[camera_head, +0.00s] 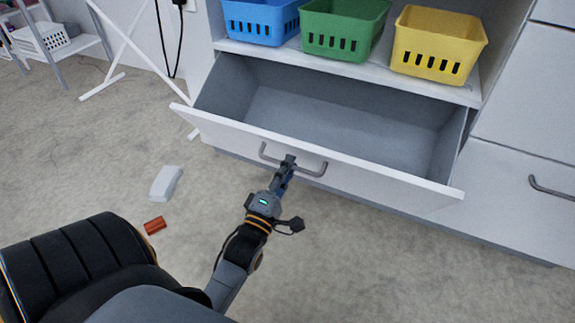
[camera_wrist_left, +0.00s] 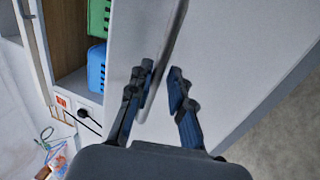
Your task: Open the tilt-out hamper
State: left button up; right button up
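The tilt-out hamper is open: its white front panel (camera_head: 385,182) leans outward and shows the empty grey inside (camera_head: 335,115). A grey bar handle (camera_head: 313,174) is on the front panel. My left gripper (camera_head: 288,162) is at the handle, near its middle. In the left wrist view the two fingertips (camera_wrist_left: 161,82) stand apart with the handle bar (camera_wrist_left: 171,45) running between them, nearer the left finger. I cannot tell whether a finger touches the bar. My right gripper is not in view.
Blue (camera_head: 262,20), green (camera_head: 343,28) and yellow (camera_head: 438,43) baskets stand on the shelf above the opening. A closed drawer front with a handle (camera_head: 552,188) is to the right. A white block (camera_head: 165,183) and a small red block (camera_head: 155,225) lie on the floor at left.

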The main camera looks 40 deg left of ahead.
pick_arm(q)
jog(key=v, duration=1.2)
jog(key=shift+r, duration=0.15)
dwell(0.3)
